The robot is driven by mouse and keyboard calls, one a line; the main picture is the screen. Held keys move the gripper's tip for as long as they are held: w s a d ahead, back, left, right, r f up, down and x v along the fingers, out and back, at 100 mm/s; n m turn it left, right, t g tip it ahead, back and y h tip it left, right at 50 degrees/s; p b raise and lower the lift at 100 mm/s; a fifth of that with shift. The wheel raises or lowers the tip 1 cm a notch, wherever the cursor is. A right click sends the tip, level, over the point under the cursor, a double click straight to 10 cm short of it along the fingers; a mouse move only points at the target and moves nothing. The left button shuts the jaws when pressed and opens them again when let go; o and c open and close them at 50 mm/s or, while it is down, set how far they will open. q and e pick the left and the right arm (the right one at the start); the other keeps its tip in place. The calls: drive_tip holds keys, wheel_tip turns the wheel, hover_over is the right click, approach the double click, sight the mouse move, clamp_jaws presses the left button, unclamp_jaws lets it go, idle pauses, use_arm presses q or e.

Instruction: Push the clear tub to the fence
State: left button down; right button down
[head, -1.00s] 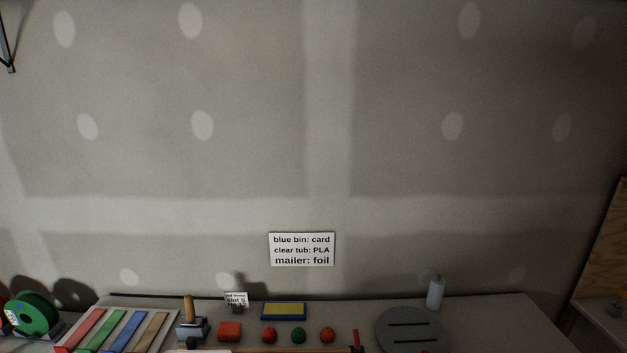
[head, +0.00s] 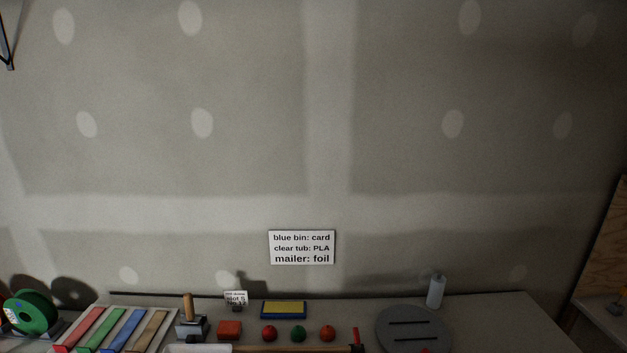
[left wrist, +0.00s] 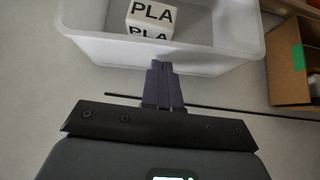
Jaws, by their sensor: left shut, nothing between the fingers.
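The clear tub (left wrist: 231,49) is at the top of the left wrist view, a whitish see-through box with its near wall facing my left gripper. A white block marked PLA (left wrist: 152,17) sits inside it. My left gripper (left wrist: 158,72) is shut and empty, with its fingertips at the tub's near wall; I cannot tell if they touch. In the head view, a whitish rim at the bottom edge (head: 198,349) may be the tub, mostly cut off. I cannot make out the fence for certain. My right gripper is not in view.
A cardboard box (left wrist: 291,62) with a green patch stands right of the tub. A thin dark strip (left wrist: 230,109) runs along the surface. In the head view, colored strips (head: 115,330), a grey disc (head: 413,331) and a white bottle (head: 436,291) are on the bench. A wall sign (head: 302,247) lists contents.

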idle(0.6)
use_arm(q)
drive_tip(key=shift+s+r+p, duration=0.45)
drive_tip(key=shift+s+p, duration=0.1)
drive_tip(key=shift+p, duration=0.2)
drive_tip(key=shift+s+r+p, duration=0.3)
drive_tip(key=shift+s+p, duration=0.2)
drive_tip(key=shift+s, duration=0.2)
drive_tip(key=shift+s+r+p, duration=0.25)
drive_tip(key=shift+s+p, duration=0.2)
drive_tip(key=shift+s, duration=0.2)
